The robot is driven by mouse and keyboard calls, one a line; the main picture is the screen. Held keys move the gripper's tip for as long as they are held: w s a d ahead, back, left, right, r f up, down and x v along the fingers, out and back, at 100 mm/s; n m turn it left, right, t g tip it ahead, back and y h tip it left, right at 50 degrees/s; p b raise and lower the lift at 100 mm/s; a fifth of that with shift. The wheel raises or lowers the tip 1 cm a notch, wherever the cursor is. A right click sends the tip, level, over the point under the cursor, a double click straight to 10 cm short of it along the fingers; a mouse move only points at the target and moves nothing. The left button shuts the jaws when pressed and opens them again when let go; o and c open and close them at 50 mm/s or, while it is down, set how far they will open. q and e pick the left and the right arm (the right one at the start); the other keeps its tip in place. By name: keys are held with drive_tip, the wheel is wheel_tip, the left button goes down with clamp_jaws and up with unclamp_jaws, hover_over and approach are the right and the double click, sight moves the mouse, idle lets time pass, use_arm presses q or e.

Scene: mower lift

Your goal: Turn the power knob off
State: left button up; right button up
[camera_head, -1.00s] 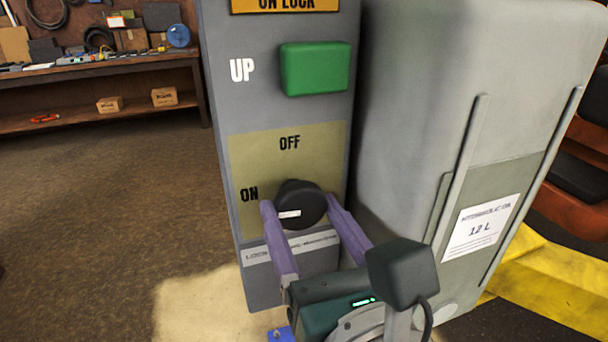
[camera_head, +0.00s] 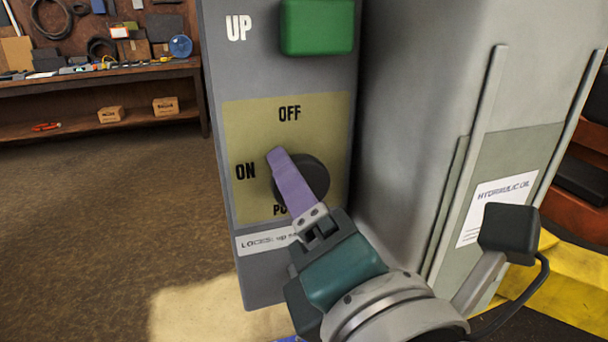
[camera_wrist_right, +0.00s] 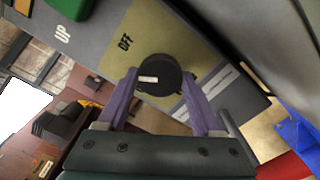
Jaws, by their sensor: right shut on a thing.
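The black round power knob (camera_head: 314,181) sits on the olive plate (camera_head: 335,115) of the grey control box, with OFF printed above it and ON to its left. My right gripper (camera_head: 291,168) is shut on the knob. One purple finger lies across the knob in the head view and hides part of it; the other finger is hidden. In the right wrist view the knob (camera_wrist_right: 163,72) sits between both fingers of the gripper (camera_wrist_right: 160,77). Its white mark points left in that view, and OFF is up and left of it. My left gripper is not in view.
A green button (camera_head: 317,27) is above the plate, beside the word UP. A grey hydraulic housing (camera_head: 420,90) stands close on the right, with a yellow part (camera_head: 575,280) beyond it. A workbench (camera_head: 100,75) stands at the back left, with open floor before it.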

drive_tip(key=shift+m+b, duration=0.6)
drive_tip(key=shift+m, duration=2.6)
drive_tip(key=o, duration=1.3)
drive_tip(key=shift+o, duration=0.2)
drive_tip(key=shift+s, duration=0.1)
drive_tip(key=b+v, duration=0.2)
drive_tip(key=v, duration=0.7)
drive_tip(key=shift+s, duration=0.35)
